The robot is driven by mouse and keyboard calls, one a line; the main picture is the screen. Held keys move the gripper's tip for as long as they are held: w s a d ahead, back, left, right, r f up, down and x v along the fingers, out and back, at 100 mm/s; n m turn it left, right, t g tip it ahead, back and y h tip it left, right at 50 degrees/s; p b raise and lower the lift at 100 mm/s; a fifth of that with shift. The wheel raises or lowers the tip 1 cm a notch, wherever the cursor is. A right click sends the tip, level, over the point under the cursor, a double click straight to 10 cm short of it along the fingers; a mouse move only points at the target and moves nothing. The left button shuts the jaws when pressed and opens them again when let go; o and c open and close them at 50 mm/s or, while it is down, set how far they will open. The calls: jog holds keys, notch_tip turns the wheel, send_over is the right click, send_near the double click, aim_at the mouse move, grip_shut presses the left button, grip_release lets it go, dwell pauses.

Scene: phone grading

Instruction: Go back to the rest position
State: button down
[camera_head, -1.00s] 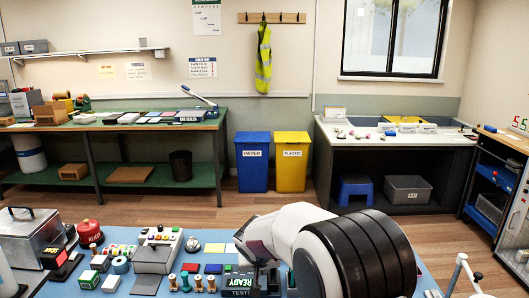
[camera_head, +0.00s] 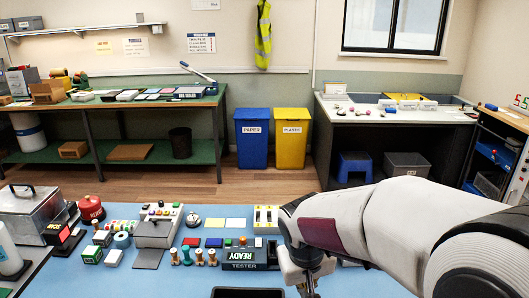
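My arm reaches in from the right edge over the blue work table (camera_head: 375,283). My gripper (camera_head: 303,284) points down at the bottom centre, just right of the black tester (camera_head: 243,258) marked READY. Its lower part is cut off by the picture's bottom edge, so its fingertips and anything between them are hidden. I cannot tell whether it touches the tester.
A black tray (camera_head: 248,292) shows at the bottom edge. Several stamps (camera_head: 198,257), a grey device (camera_head: 154,234), a red bell-shaped thing (camera_head: 91,208) and a metal box (camera_head: 35,214) crowd the left. Right of my gripper, the table's front looks clear.

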jog(key=s+d+r+m+t, duration=0.1)
jog(key=s+d+r, duration=0.1)
jog(key=s, duration=0.5)
jog(key=s+d+r, duration=0.3)
jog(key=s+r, duration=0.1)
jog(key=s, duration=0.3)
jog(key=s+d+r+m+t+y, duration=0.1)
jog(key=s+d+r, duration=0.2)
jog(key=s, duration=0.5)
jog(key=shift+r+m+t, duration=0.3)
jog(key=shift+r, duration=0.1)
